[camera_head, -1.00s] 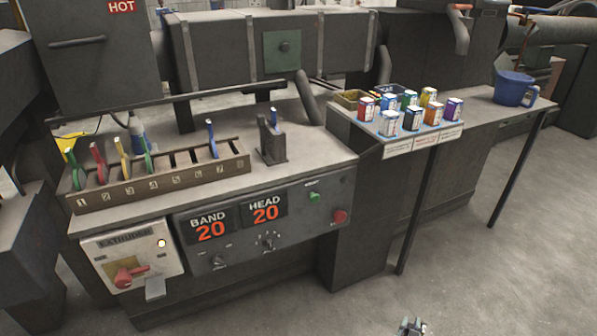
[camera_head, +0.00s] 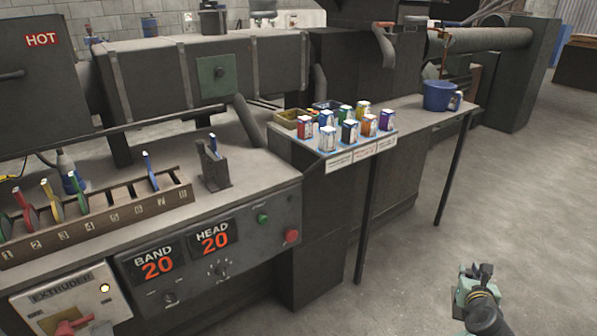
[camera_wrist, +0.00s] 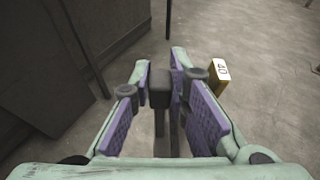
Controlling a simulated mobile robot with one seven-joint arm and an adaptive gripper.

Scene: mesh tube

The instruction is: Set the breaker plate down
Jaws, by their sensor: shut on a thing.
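My gripper (camera_head: 474,276) is over the open floor at the lower right, right of the bench and in front of it. In the wrist view, its purple-padded fingers (camera_wrist: 162,92) are shut on a dark piece, which I take to be the breaker plate (camera_wrist: 159,88). It shows as a dark block with a narrow stem. Its full shape is hidden. It is held in the air, apart from the bench.
The bench has a numbered rack (camera_head: 105,226) of coloured handles and a dark stand (camera_head: 214,170) with a blue-topped piece. Several small boxes stand on a blue mat (camera_head: 331,155). A "40" box (camera_wrist: 220,77) shows beside my right finger.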

